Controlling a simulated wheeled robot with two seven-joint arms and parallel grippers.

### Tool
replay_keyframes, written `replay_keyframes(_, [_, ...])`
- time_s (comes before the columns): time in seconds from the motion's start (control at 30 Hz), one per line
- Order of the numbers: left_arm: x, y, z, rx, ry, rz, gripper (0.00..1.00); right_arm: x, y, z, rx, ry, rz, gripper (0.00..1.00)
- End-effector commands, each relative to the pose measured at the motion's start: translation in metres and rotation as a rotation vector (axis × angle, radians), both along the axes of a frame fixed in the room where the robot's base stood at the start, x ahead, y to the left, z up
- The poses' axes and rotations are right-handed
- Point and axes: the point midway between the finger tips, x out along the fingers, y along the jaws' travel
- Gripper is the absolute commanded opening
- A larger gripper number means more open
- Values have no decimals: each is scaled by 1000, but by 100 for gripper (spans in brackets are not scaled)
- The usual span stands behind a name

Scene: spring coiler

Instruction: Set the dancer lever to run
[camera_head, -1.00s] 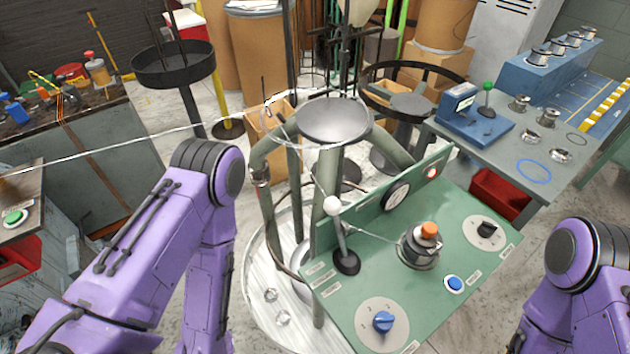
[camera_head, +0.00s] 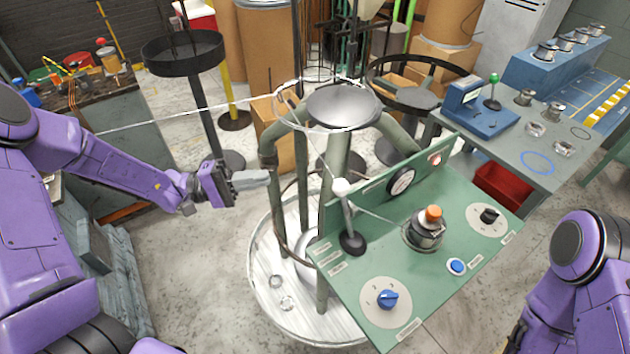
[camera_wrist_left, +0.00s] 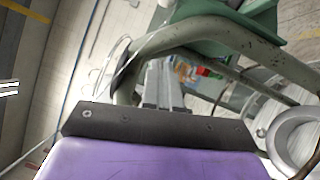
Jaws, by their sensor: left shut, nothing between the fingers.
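The dancer lever (camera_head: 347,222) is a grey rod with a white ball knob and a dark round base at the left end of the green control panel (camera_head: 345,285). It stands nearly upright, tipped slightly left, with pale labels beside its base too small to read. My left gripper (camera_head: 262,177) is shut and empty, left of the lever and apart from it, near a green stand leg. In the left wrist view its fingers (camera_wrist_left: 163,85) point toward the green tubing, and the lever cannot be made out. My right arm shows at the right edge; its gripper is out of view.
A stand with a dark round top (camera_head: 343,104) and bent green legs rises behind the lever. A thin wire runs to it from the left. The panel also holds a blue knob (camera_head: 387,299), a blue button (camera_head: 457,266), an orange-topped part (camera_head: 427,225) and a black knob (camera_head: 489,216).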

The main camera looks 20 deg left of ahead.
Motion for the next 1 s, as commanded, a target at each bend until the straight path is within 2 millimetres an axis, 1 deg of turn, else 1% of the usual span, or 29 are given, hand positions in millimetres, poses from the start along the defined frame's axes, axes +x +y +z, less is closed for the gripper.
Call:
replay_keyframes(0.13, [-7, 3, 3, -4, 17, -53, 0, 0, 0, 0, 0, 0, 0, 43])
replay_keyframes(0.37, [-7, 2, 3, -2, 17, -55, 0, 0, 0, 0, 0, 0, 0, 43])
replay_keyframes(0.47, [-6, -2, 4, -2, 16, -55, 0, 0, 0, 1, 0, 0, 0, 43])
replay_keyframes(0.57, [-2, -15, 7, -2, 16, -56, 0, 0, 0, 5, 0, 0, 0, 43])
replay_keyframes(0.93, [23, -90, 17, -2, 18, -56, 0, 0, 0, 18, 0, 0, 0, 43])
replay_keyframes(0.97, [25, -96, 18, -3, 18, -57, 0, 0, 0, 19, 0, 0, 0, 43])
replay_keyframes(1.0, [20, -102, 22, -5, 19, -54, 0, 0, 0, 24, 0, 0, 0, 43])
